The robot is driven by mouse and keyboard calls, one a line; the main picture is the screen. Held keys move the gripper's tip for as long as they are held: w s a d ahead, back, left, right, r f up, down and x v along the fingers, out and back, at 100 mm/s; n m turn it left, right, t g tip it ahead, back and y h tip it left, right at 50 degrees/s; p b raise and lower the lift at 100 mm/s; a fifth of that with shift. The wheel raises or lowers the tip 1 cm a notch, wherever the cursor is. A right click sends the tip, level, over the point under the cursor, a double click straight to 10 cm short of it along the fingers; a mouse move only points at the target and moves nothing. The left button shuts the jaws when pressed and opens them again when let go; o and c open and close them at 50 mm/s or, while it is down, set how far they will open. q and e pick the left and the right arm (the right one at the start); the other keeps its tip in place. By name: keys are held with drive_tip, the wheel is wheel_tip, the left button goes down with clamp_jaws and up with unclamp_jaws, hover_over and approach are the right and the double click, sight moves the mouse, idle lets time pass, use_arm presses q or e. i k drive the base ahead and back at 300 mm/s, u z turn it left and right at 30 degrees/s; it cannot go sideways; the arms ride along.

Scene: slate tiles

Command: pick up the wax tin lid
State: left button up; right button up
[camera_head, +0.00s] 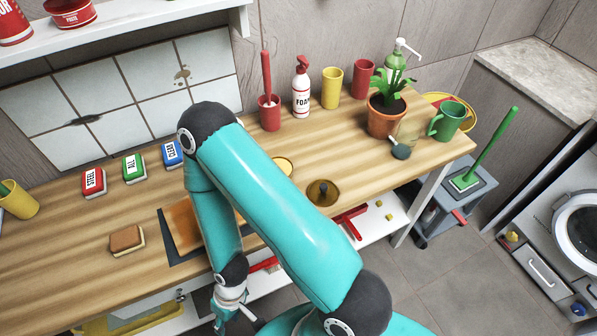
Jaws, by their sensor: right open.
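A round, dark gold disc with a small dark knob (322,192) lies on the wooden counter near its front edge, right of my arm; it looks like the wax tin lid. A round yellow-rimmed thing (284,164), perhaps the tin, is partly hidden behind my teal arm. My right gripper (238,322) hangs low in front of the counter edge, at the bottom of the view. It is open and empty, apart from the disc and to its lower left. My left gripper is not in view.
A brown sponge (127,241) and a dark-edged board (180,225) lie left of my arm. Red, green and blue boxes, a foam bottle (301,88), cups and a potted plant (387,115) stand further back. Bare counter surrounds the disc's right side.

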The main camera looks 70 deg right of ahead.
sight(322, 193)
drive_tip(key=u, duration=1.3)
drive_tip(key=i, duration=0.15)
drive_tip(key=z, duration=2.85)
drive_tip(key=k, duration=1)
drive_tip(key=z, duration=0.3)
drive_tip(key=i, duration=0.9)
